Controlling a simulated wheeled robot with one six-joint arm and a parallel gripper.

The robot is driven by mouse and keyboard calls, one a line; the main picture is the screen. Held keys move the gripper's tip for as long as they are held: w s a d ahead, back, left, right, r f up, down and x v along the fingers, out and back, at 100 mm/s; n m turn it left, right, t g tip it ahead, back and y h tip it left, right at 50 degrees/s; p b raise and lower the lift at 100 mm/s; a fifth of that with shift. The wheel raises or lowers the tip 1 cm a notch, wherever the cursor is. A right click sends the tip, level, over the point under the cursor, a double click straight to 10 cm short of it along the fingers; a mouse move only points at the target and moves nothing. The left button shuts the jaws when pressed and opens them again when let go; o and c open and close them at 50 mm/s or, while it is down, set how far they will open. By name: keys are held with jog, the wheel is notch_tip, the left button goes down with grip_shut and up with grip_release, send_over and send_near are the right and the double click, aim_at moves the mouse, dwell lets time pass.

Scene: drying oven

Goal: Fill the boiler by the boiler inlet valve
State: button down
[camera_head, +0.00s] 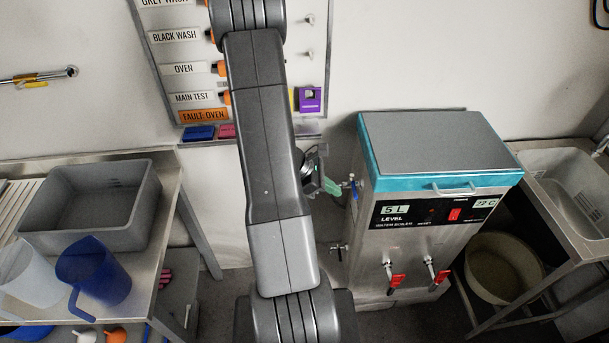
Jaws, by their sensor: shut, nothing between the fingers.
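The water boiler (418,240) is a steel box with a teal-rimmed lid, standing right of centre. Its panel reads 5 L at LEVEL and what looks like 22 C. A small valve with a blue handle (352,184) sticks out of its left side, probably the inlet valve. Another valve (338,247) sits lower on that side. Two red-handled taps (396,281) are on the front. My gripper (331,187) is shut and empty, its green fingertips just left of the blue-handled valve. I cannot tell whether they touch it. My arm hides part of the wall board.
A steel table at left holds a grey tub (91,204), a blue jug (95,272) and a clear jug (27,275). A sink (575,183) stands right of the boiler, with a beige basin (503,268) below. A labelled board (187,15) hangs behind my arm.

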jog(key=v, duration=1)
jog(key=shift+a, duration=0.45)
jog(key=shift+s, duration=0.15)
send_near(353, 186)
jog(key=shift+s+a+f+x, duration=0.15)
jog(key=shift+s+x, duration=0.05)
jog(key=shift+x, duration=0.95)
jog(key=shift+s+a+f+x, duration=0.1)
jog(key=shift+s+a+x, duration=0.1)
jog(key=shift+x, duration=1)
jog(key=shift+s+a+f+x, duration=0.1)
jog(key=shift+s+f+x, duration=0.1)
jog(key=shift+x, duration=0.95)
